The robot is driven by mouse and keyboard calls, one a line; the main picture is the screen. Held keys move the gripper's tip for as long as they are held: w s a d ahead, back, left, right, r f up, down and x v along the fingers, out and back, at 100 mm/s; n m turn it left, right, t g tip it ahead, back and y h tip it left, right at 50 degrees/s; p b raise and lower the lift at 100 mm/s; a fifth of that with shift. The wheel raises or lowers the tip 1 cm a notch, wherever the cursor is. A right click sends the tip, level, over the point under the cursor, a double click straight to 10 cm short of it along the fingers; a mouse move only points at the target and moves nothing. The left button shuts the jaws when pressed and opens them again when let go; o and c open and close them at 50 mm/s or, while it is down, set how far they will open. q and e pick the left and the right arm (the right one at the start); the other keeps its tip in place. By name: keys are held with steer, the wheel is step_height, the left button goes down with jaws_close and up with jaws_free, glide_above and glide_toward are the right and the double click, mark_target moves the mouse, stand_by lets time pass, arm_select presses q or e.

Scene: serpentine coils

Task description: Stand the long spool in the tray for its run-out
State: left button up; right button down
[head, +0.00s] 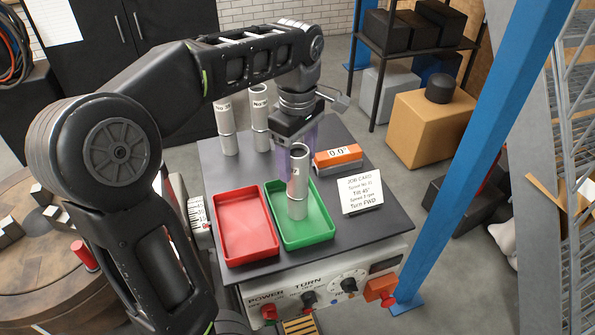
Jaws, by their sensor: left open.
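A pale grey cylindrical spool (298,190) with a dark open top stands upright in the green tray (321,222). My left gripper (298,143) is open, directly above and around the spool's top; I cannot tell whether its fingers touch it. Two more pale spools with number labels, one (228,135) on the left and one (260,112) beside it, stand at the back of the dark bench top; the second is partly behind my arm. An empty red tray (243,250) lies left of the green one. My right gripper is not in view.
A white job card (360,194) and an orange-topped readout block (338,158) showing 0.0° are right of the green tray. A control panel (320,293) with knobs is on the bench front. A blue post (475,140) rises at the right.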

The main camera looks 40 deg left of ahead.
arm_select(q)
step_height(320, 180, up, 3)
steer(key=shift+f+p, duration=0.2)
steer(key=shift+p, duration=0.35)
steer(key=shift+f, duration=0.1)
stand_by(0.3)
